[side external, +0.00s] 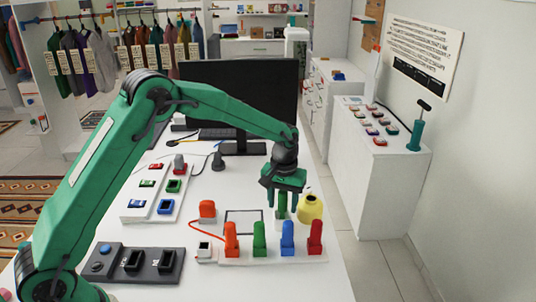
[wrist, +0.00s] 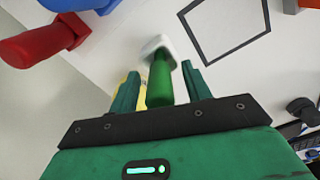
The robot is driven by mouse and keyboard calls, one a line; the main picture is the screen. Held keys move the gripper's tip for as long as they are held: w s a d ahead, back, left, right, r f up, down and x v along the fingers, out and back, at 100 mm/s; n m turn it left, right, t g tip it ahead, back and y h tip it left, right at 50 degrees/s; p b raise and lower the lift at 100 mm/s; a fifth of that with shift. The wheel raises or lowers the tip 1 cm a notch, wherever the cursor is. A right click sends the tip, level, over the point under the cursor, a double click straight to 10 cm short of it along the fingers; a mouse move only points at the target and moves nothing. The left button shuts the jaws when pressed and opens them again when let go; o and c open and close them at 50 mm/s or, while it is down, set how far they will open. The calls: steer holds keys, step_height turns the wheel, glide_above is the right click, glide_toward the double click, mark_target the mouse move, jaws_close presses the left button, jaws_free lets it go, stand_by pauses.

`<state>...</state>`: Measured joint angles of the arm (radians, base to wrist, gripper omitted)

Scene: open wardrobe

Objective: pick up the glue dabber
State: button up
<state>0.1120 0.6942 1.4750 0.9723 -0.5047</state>
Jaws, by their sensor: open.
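A green-handled piece with a white end, which looks like the glue dabber (wrist: 160,80), stands between my fingers in the wrist view. It also shows below my gripper in the side view (side external: 282,204), partly hidden by the fingers. My gripper (side external: 284,199) points down over the white table, open, with one finger on each side of the green handle. In the wrist view my gripper (wrist: 160,72) shows a gap beside the handle. Whether a finger touches it I cannot tell.
A yellow pot (side external: 311,208) stands close on the right of my gripper. In front is a white strip (side external: 275,262) with orange, green, blue and red upright pieces. A black-outlined square (side external: 243,222) lies to the left. A monitor (side external: 240,95) stands behind.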

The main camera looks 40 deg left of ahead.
jaws_close()
steer(key=shift+r, duration=0.1)
steer(key=shift+r, duration=4.95)
steer(key=c, duration=0.8)
jaws_free()
steer(key=shift+c, duration=0.2)
jaws_close()
